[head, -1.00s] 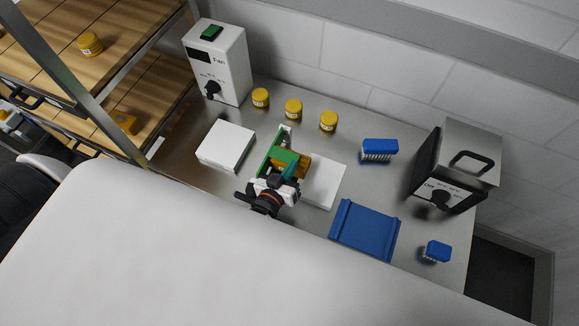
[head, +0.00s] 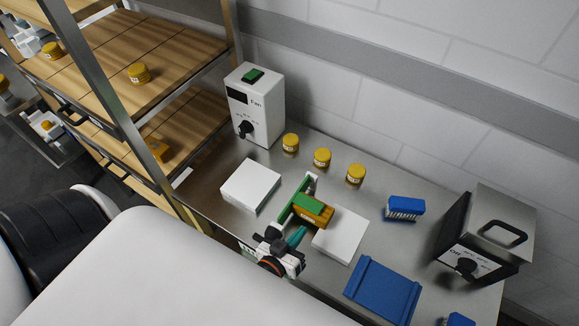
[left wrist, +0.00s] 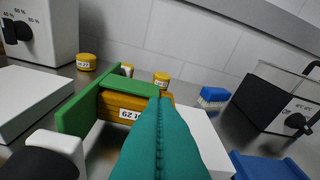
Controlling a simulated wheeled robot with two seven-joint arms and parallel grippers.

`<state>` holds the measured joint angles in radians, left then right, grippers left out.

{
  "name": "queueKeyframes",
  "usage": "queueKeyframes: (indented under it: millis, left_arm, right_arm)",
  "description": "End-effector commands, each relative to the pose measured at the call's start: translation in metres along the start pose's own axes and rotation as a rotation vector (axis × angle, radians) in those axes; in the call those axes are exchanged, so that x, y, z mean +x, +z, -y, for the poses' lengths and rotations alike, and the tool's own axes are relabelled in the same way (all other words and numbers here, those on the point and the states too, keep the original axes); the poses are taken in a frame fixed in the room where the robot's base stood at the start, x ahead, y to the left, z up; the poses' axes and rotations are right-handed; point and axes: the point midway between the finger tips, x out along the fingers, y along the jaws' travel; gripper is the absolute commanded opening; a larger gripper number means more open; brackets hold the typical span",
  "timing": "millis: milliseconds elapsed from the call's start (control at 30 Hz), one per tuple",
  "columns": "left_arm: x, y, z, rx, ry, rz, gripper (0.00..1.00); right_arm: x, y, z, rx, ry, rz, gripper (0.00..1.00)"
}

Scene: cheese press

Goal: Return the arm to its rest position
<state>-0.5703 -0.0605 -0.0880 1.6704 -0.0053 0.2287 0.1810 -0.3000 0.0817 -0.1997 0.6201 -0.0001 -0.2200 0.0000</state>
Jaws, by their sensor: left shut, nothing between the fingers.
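My left gripper (head: 299,234) has teal fingers closed together with nothing between them. It is just in front of the cheese press (head: 290,208), a green frame with an orange block (head: 318,217) in it and a green plate on top of the block. In the left wrist view the shut teal fingers (left wrist: 161,102) point toward the orange block (left wrist: 125,101), which has a white label reading 29, and cover part of it. I cannot tell from these views whether the fingertips touch the block. My right gripper is not in view.
A white block (head: 250,186) lies left of the press and a white board (head: 341,234) right of it. Wooden shelves (head: 150,60) are left.

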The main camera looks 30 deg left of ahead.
Motion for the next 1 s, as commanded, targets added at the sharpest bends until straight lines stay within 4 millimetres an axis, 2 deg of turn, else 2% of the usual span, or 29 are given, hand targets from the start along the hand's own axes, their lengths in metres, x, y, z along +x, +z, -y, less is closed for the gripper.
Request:
queueKeyframes:
  millis: [100,333,533,667,867,1000]
  left_arm:
    - [-0.024,-0.002,0.0,0.0,0.0,-0.002,0.0]
    - [-0.047,0.0,0.0,-0.001,0.0,0.0,0.0]
    - [-0.05,0.0,0.0,0.0,0.0,-0.001,0.0]
    - [-0.043,0.004,0.0,0.016,0.002,-0.047,0.0]
    - [-0.03,0.018,-0.003,0.1,0.017,-0.285,0.0]
    - [-0.037,0.031,-0.005,0.176,0.033,-0.496,0.0]
  right_arm:
    - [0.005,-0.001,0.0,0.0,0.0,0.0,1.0]
    - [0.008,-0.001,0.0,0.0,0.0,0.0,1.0]
    - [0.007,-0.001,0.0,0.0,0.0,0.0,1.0]
    - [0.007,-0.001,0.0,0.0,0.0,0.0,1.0]
    - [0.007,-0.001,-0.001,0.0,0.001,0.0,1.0]
    - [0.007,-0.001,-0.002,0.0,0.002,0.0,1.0]
